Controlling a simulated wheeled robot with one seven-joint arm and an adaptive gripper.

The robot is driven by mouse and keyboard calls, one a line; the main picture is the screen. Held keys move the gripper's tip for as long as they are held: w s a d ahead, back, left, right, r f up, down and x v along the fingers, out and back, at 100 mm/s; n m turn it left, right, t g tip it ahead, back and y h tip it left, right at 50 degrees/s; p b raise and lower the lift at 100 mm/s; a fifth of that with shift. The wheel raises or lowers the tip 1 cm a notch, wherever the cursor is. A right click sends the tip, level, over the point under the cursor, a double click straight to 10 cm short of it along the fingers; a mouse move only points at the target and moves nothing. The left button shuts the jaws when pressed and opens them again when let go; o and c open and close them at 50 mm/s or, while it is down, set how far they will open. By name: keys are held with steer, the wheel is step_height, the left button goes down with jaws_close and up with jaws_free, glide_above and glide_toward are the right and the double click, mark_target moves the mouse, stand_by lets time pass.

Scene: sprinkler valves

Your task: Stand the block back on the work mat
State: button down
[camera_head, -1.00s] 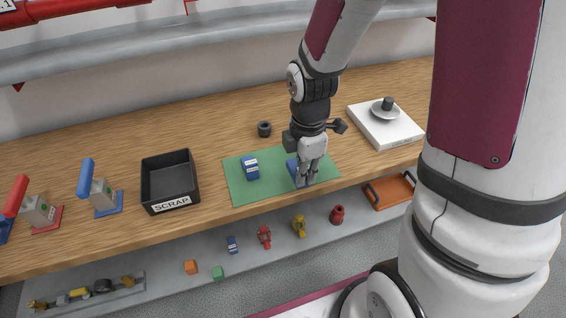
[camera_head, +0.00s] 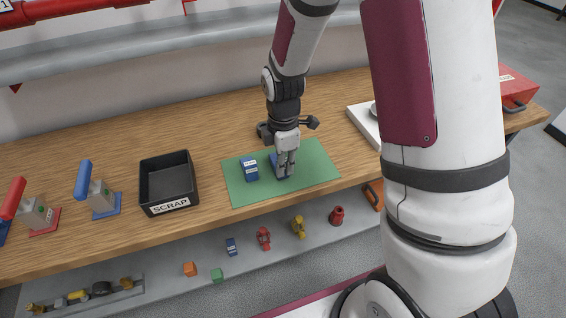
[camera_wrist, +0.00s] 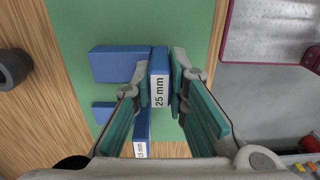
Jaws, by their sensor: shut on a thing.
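The green work mat (camera_head: 315,170) lies on the wooden bench. My gripper (camera_head: 284,174) is over its middle, fingers pointing down, shut on a blue block (camera_head: 274,160). In the wrist view the held block (camera_wrist: 159,68) is between the two finger pads (camera_wrist: 160,88) and its label reads "25 mm". A blue slab extends left from it; I cannot tell whether it is part of the block. A second blue block (camera_head: 249,168) with a white label stands on the mat just left of my gripper. Whether the held block touches the mat is unclear.
A black scrap tray (camera_head: 170,205) stands left of the mat, with blue-handled (camera_head: 99,192) and red-handled (camera_head: 35,212) valves beyond it. A white plate (camera_head: 364,120) is at the right. Small parts lie on the lower shelf. The mat's right part is clear.

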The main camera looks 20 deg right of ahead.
steer(key=shift+f, duration=0.15)
steer(key=c, duration=1.6)
jaws_free()
step_height(320, 180, up, 13)
steer(key=s+d+r+m+t, duration=0.2)
steer(key=s+r+m, duration=0.7)
steer(key=s+r, duration=0.2)
steer(key=s+r+m, duration=0.1)
steer(key=s+m, duration=0.2)
steer(key=s, duration=0.1)
steer(key=s+m+t, duration=0.1)
steer(key=s+m, duration=0.2)
steer(key=s, duration=0.1)
steer(key=s+r+m, duration=0.1)
steer(key=s+m, duration=0.2)
steer(key=s, duration=0.1)
steer(key=shift+s+r+t+p, duration=0.3)
steer(key=shift+s+p, duration=0.05)
steer(key=shift+p, duration=0.05)
steer(key=shift+s+r+t+p, duration=0.1)
steer(key=shift+r+t+p, duration=0.2)
steer(key=shift+r+p, duration=1.2)
